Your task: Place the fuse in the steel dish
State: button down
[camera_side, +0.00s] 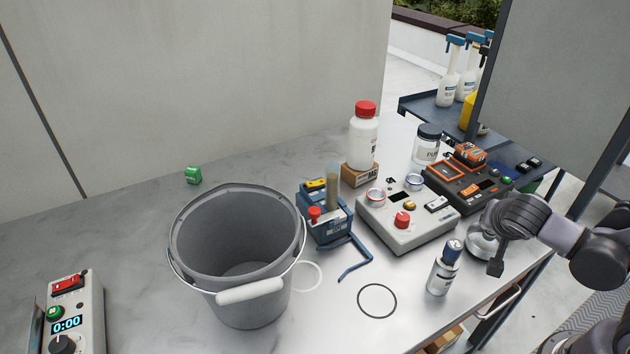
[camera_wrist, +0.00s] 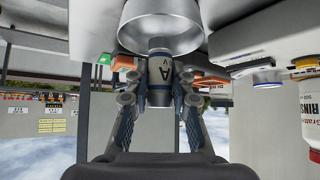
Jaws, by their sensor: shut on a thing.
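The fuse (camera_wrist: 159,73) is a grey cylinder with a dark "A V" label and a metal end cap. My gripper (camera_wrist: 158,92) is shut on it, one finger on each side. The steel dish (camera_wrist: 160,24) is round and shiny. In the wrist view it lies just beyond the fuse's end cap, which overlaps its outline; I cannot tell whether they touch. In the side view the dish (camera_side: 481,244) shows at the right, partly hidden by my gripper (camera_side: 496,262). The fuse cannot be made out in the side view.
A blue-capped bottle (camera_side: 442,270) stands left of the dish. Grey (camera_side: 405,222) and dark (camera_side: 470,180) instrument boxes sit behind it. A grey bucket (camera_side: 240,310), a blue vise-like tool (camera_side: 330,225) and a red-capped bottle (camera_side: 364,140) stand farther left. Bare tabletop lies around the black ring (camera_side: 377,285).

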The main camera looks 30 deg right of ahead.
jog(key=shift+f, duration=1.2)
jog(key=c, duration=1.2)
grip_release()
jog(key=shift+o, duration=0.2)
jog(key=shift+a+r, duration=0.1)
